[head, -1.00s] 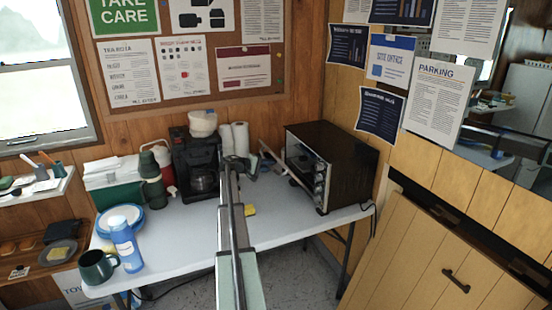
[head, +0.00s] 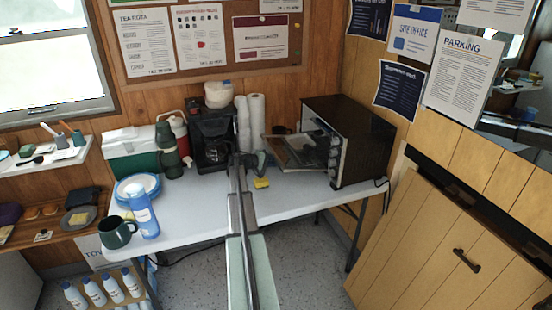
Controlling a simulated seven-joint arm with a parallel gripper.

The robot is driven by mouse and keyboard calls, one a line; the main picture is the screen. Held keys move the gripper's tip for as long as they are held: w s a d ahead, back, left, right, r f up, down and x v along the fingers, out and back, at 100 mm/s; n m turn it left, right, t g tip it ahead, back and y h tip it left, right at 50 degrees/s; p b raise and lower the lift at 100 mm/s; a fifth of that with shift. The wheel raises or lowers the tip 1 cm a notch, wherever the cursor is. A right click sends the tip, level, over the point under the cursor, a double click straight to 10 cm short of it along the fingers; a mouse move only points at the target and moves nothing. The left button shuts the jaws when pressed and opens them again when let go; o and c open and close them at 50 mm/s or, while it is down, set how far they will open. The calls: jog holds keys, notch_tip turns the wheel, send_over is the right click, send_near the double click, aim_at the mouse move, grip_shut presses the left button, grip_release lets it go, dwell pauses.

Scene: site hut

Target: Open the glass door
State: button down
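The toaster oven (head: 362,143) is a dark box at the right end of the white folding table. Its glass door (head: 297,151) is swung down from the front and juts out to the left, with the oven's opening partly showing behind it. My gripper (head: 258,162) is small and dark at the far end of my arm, just left of the door's outer edge. I cannot tell whether it touches the door, and its fingers are too small to read.
A yellow sponge (head: 261,183) lies on the table (head: 290,203) below my gripper. Paper towel rolls (head: 250,122) and a coffee maker (head: 212,140) stand behind and left. A blue bottle (head: 143,212) and dark mug (head: 116,233) stand at the left front. The table's front middle is clear.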

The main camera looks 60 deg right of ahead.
jog(key=shift+f, duration=0.15)
jog(key=c, duration=1.1)
grip_release()
jog(key=shift+w+a, duration=0.1)
jog(key=v, duration=1.3)
jog(key=shift+w+a+r, duration=0.15)
jog(key=shift+a+r, duration=0.05)
jog(key=shift+a, duration=0.1)
jog(key=shift+r, duration=0.1)
